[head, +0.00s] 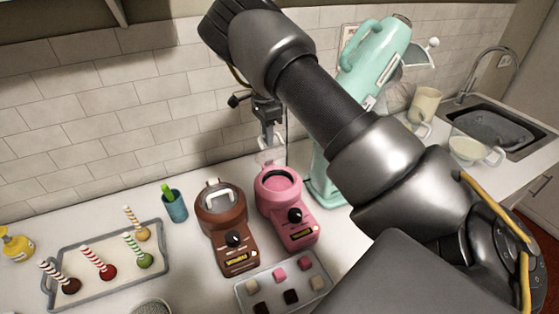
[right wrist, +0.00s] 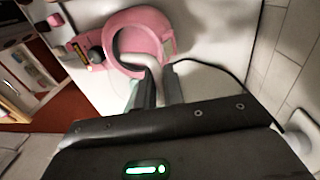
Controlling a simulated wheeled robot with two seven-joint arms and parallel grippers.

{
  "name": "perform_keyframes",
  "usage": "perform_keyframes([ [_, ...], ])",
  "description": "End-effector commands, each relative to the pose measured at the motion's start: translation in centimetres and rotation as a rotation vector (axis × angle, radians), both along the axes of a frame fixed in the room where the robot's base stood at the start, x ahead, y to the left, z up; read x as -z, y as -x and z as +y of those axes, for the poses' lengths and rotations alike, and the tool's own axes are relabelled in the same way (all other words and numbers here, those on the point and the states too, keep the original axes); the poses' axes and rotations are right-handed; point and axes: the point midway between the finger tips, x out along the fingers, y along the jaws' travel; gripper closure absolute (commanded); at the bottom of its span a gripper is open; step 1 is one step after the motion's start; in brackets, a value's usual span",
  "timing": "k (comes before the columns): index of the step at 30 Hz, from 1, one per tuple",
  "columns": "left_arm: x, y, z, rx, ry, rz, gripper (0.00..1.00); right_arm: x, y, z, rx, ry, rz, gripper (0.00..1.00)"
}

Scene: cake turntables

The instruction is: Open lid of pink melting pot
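The pink melting pot (head: 292,212) stands on the white counter, and its round pink bowl shows from above. A pale, partly see-through piece, seemingly its lid (head: 269,156), is tilted up at the pot's back edge. My right gripper (head: 268,142) reaches down behind the pot, with its fingertips at this piece. In the right wrist view, the pot's pink ring (right wrist: 168,42) lies just past the fingers. A pale curved handle (right wrist: 143,62) runs between the fingertips, which appear closed on it. My left gripper is not in view.
A brown melting pot (head: 222,222) stands close on the left. A tray of colored cubes (head: 283,285) lies in front. A mint-green mixer (head: 373,55) stands at the right, partly behind my arm. The tiled wall (head: 150,110) is close behind the right gripper.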

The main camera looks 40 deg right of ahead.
Motion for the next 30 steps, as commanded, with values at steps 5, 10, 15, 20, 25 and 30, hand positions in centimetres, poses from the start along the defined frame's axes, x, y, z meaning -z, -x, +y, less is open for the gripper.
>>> perform_keyframes([
  [5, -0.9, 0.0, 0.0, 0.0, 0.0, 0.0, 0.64, -0.2, -0.9, -0.3, -0.002, 0.002, 0.001, 0.94],
  [10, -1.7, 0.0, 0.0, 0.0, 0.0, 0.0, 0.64, -0.1, -2.0, -0.6, -0.003, 0.0, 0.001, 0.94],
  [15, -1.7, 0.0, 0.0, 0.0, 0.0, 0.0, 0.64, 0.1, -2.3, -0.8, 0.0, 0.001, 0.0, 0.94],
  [20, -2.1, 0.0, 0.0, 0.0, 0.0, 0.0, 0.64, 0.2, -2.8, -0.9, -0.002, 0.0, 0.001, 0.94],
  [25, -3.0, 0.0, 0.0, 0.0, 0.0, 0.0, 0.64, 0.6, -4.0, -1.2, -0.004, -0.001, 0.002, 0.94],
  [30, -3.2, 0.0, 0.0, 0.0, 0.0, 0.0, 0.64, 0.9, -4.5, -1.4, -0.002, -0.001, 0.001, 0.94],
])
